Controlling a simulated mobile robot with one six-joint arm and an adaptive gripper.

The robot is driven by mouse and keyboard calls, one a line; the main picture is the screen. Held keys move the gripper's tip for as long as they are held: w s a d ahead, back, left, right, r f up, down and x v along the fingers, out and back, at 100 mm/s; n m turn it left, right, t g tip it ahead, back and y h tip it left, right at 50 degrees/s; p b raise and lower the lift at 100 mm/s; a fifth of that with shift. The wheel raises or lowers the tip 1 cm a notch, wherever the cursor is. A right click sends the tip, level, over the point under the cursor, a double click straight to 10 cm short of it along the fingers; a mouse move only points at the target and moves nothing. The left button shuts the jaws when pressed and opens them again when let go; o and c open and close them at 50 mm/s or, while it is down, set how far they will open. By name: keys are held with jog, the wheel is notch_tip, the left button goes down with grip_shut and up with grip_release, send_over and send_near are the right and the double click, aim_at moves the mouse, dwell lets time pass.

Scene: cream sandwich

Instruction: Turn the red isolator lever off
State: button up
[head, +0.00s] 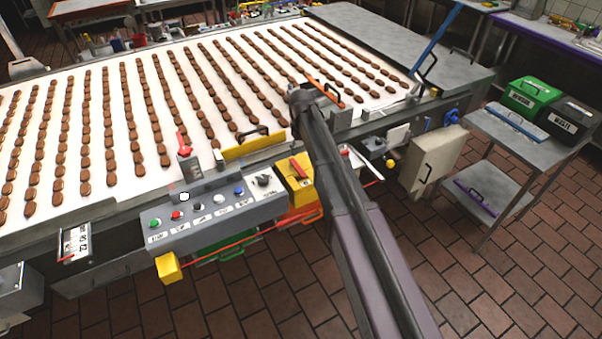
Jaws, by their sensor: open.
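A yellow box (306,197) on the front side of the conveyor, just right of the button panel, carries a red lever (299,168) on its top face. The lever appears tilted across the box. My arm rises from the bottom right and passes close to the right of the yellow box. Its far end lies over the conveyor's front edge. I cannot make out my gripper's fingers in this view. A second red lever (182,143) stands upright on a small grey box at the conveyor edge, further left.
A grey panel (215,214) holds several coloured buttons and a black knob. A red cord runs below it from a yellow block (168,267). A yellow guard (244,149) has a black handle. A steel cart (490,130) with green and black bins stands right. Tiled floor in front is clear.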

aim_at(301, 171)
jog(key=shift+f+b, duration=4.5)
jog(key=shift+f, duration=0.25)
grip_shut()
